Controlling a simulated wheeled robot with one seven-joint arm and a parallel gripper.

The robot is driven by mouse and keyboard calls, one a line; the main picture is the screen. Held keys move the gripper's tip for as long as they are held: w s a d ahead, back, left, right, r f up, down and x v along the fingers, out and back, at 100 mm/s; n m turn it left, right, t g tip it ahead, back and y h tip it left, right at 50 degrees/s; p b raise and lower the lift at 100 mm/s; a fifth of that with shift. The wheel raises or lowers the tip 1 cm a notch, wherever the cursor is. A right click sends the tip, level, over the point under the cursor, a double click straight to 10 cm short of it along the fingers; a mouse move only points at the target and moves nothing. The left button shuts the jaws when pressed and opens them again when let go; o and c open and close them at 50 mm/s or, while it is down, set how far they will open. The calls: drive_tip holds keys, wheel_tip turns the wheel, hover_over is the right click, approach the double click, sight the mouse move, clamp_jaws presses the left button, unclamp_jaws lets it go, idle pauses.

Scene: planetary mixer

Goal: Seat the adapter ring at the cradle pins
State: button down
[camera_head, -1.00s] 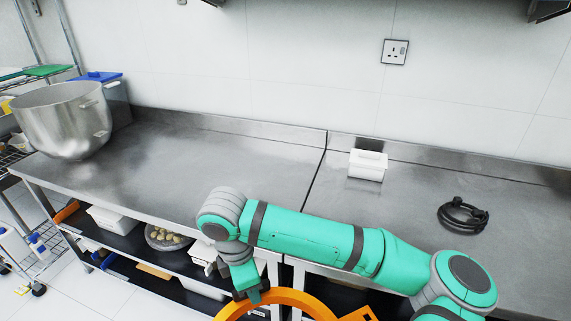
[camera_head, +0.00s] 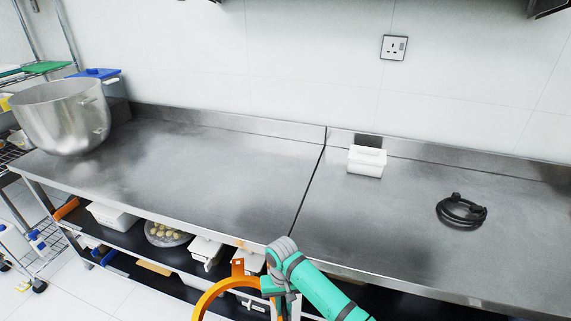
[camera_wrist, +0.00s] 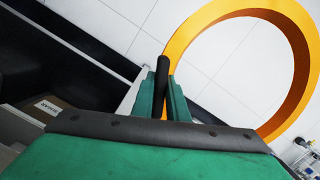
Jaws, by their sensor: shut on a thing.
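The orange adapter ring (camera_head: 208,294) is at the bottom of the head view, in front of the counter's front edge and partly cut off by the frame. A small orange tab stands up from its top. My gripper (camera_head: 278,288) is at the ring's right side. In the wrist view my gripper (camera_wrist: 167,90) has its green fingers close together at the rim of the orange ring (camera_wrist: 303,65), shut on it. A thin black rod-like part shows between the fingers. I cannot make out the cradle pins for certain.
A black ring-shaped fixture with small raised parts (camera_head: 461,211) sits on the right counter. A steel bowl (camera_head: 62,118) stands at the far left. Shelves with containers are below. The counter's middle (camera_head: 220,175) is clear.

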drive_tip(key=f, duration=0.1)
drive_tip(key=f+m, duration=0.1)
drive_tip(key=shift+s+d+f+m, duration=0.25)
drive_tip(key=shift+s+f+m, duration=0.05)
drive_tip(key=shift+f, duration=0.1)
drive_tip(key=s+f, duration=0.5)
drive_tip(key=f, duration=0.1)
drive_tip(key=shift+f, duration=0.25)
drive_tip(key=shift+s, duration=0.1)
idle(0.4)
